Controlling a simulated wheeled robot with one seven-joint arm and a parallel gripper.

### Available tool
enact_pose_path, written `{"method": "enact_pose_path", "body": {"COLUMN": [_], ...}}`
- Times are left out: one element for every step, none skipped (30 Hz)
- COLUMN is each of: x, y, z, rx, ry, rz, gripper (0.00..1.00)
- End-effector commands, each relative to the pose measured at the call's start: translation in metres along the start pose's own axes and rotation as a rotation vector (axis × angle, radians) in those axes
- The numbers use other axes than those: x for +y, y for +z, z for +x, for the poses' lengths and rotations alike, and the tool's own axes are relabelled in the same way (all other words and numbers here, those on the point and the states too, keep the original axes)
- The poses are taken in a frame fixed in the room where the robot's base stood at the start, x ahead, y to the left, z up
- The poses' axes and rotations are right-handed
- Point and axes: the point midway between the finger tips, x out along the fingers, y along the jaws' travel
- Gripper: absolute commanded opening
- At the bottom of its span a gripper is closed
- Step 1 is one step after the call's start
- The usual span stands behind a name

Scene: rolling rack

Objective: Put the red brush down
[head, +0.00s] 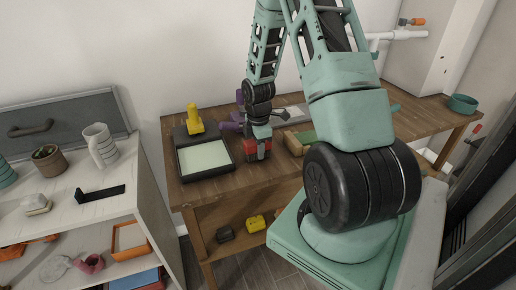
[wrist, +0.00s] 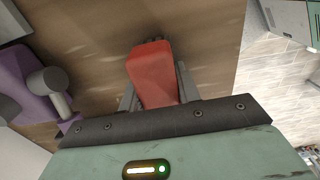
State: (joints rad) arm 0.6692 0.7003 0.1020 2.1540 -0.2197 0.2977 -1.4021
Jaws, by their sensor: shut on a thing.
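The red brush (wrist: 153,78) is between the two fingers of my gripper (wrist: 157,88) in the wrist view, with a finger against each side. In the head view the red brush (head: 251,147) shows as a small red block below my gripper (head: 258,133), over the wooden table (head: 205,188) near its front edge. My gripper is shut on it. I cannot tell whether the brush touches the table top. Its far end looks dark in the wrist view.
A black-rimmed tray (head: 181,165) is left of my gripper, with a yellow object (head: 195,119) behind it. A purple object (head: 231,126) is close by and also shows in the wrist view (wrist: 30,85). Wooden pieces (head: 294,142) lie to the right. Bare table lies farther right.

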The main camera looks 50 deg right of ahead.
Motion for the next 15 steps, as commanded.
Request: {"method": "enact_pose_path", "body": {"x": [-0.0002,0.0000,0.0002,0.0003,0.0004,0.0004,0.0004,0.0004,0.0004,0.0004,0.0003,0.0003,0.0002,0.0002,0.0003], "y": [0.0000,0.0000,0.0000,0.0000,0.0000,0.0000,0.0000,0.0000,0.0000,0.0000,0.0000,0.0000,0.0000,0.0000,0.0000], "z": [0.0036,0.0052,0.0065,0.0068,0.0068,0.0067,0.0066,0.0066,0.0066,0.0069,0.0075,0.0089,0.0100,0.0101,0.0094], "rx": [0.000,0.000,0.000,0.000,0.000,0.000,0.000,0.000,0.000,0.000,0.000,0.000,0.000,0.000,0.000], "ry": [-0.001,0.000,0.001,0.001,0.002,0.002,0.002,0.002,0.002,0.002,0.002,0.001,0.001,0.001,0.001], "rz": [0.000,0.000,0.000,0.000,0.000,0.000,0.000,0.000,0.000,0.000,0.000,0.000,0.000,0.000,0.000], "gripper": [0.14,0.14,0.14,0.14,0.14,0.14,0.14,0.14,0.14,0.14,0.14,0.14,0.14,0.35,0.47]}}
